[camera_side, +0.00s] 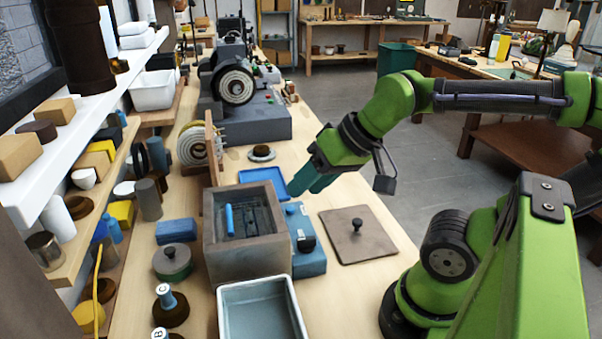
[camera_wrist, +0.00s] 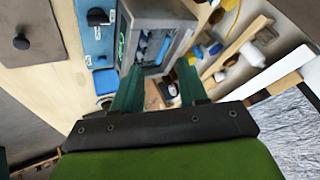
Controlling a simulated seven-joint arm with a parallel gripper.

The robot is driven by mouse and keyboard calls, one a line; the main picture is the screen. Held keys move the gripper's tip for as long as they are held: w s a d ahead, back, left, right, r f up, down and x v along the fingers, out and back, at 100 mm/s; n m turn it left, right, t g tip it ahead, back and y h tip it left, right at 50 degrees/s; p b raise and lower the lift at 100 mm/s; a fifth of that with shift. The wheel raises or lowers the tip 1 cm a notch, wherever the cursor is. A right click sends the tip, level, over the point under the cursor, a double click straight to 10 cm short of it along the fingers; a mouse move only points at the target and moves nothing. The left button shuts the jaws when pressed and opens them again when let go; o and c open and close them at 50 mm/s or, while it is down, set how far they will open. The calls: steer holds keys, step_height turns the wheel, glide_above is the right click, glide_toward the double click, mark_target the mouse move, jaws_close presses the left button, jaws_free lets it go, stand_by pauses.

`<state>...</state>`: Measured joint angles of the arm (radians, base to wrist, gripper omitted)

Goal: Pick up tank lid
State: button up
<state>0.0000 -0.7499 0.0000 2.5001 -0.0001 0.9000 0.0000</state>
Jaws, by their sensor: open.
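The tank lid (camera_side: 345,245) is a flat, square, grey-brown plate with a dark round knob on top. It lies flat on the bench, to the right of the open tank (camera_side: 218,250) and a blue unit. In the wrist view the lid (camera_wrist: 22,20) is at the upper left, partly cut off. My gripper (camera_side: 300,186) has teal fingers and hangs above the bench behind the lid, apart from it, near the blue tray. In the wrist view my gripper (camera_wrist: 158,68) is open, with nothing held between the fingers. The tank has a blue object inside.
The blue unit (camera_side: 310,262) stands between tank and lid. A blue tray (camera_side: 272,174) lies behind the tank, and a pale grey bin (camera_side: 297,307) stands in front. A grinder-like machine (camera_side: 232,85) stands farther back. Bench around the lid's right side is clear.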

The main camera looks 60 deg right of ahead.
steer(key=shift+o, duration=1.3)
steer(key=shift+d, duration=0.1)
steer(key=m+g+h, duration=0.1)
steer(key=m+g, duration=0.2)
steer(key=g, duration=0.5)
glide_toward(357, 220)
steer(key=f, duration=0.4)
steer(key=shift+s+a, duration=0.1)
steer(key=shift+a, duration=0.3)
steer(key=shift+s+f, duration=0.15)
steer(key=shift+f, duration=1.2)
steer(key=shift+s+f, duration=0.15)
steer(key=shift+f, duration=1.2)
jaws_close()
